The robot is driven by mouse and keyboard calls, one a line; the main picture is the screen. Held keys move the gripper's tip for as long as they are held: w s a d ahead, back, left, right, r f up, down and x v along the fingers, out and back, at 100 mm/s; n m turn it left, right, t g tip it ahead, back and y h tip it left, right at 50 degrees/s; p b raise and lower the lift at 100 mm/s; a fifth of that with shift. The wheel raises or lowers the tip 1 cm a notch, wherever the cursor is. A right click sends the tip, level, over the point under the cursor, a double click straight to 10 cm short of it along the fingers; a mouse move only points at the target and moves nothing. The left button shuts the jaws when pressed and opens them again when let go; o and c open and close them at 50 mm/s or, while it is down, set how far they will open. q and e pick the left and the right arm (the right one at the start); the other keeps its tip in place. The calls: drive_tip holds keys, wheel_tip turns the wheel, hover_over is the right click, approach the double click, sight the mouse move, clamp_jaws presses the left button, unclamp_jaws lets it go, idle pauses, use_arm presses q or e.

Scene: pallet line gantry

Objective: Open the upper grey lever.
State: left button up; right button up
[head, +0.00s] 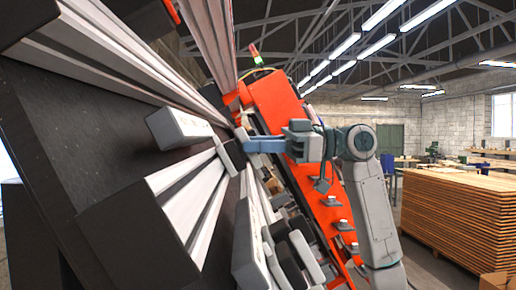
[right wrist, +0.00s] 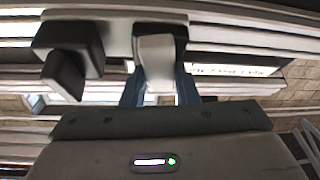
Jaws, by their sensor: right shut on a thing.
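The grey lever (right wrist: 157,58) shows in the right wrist view as a pale, rounded handle on a grey rail, between the two blue fingers of my right gripper (right wrist: 159,92). The gripper is shut on it. In the head view my right gripper (head: 250,146) reaches in from the right, its fingertips at the side of the tilted gantry, and the lever is mostly hidden there. The lever's exact angle is hard to tell. My left gripper is not in view.
A dark block with a knob (right wrist: 70,58) sits left of the lever in the right wrist view. Long metal profiles and a dark panel (head: 75,120) fill the head view's left. An orange frame (head: 275,100) stands behind my gripper. A stack of boards (head: 465,215) stands at right.

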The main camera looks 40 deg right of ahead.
drive_tip(key=n+g, duration=0.1)
drive_tip(key=n, duration=0.2)
drive_tip(key=shift+n+g+b, duration=0.4)
drive_tip(key=n+g, duration=0.1)
drive_tip(key=n, duration=0.2)
drive_tip(key=shift+r+g, duration=0.1)
drive_tip(key=shift+g, duration=0.3)
drive_tip(key=n+g, duration=0.1)
drive_tip(key=n, duration=0.2)
drive_tip(key=shift+n, duration=0.3)
drive_tip(key=shift+n+g+h, duration=0.6)
drive_tip(key=shift+n+g, duration=0.5)
drive_tip(key=shift+n, duration=0.9)
drive_tip(key=shift+o, duration=0.2)
drive_tip(key=o, duration=1)
drive_tip(key=shift+c, duration=0.2)
drive_tip(key=shift+d, duration=0.1)
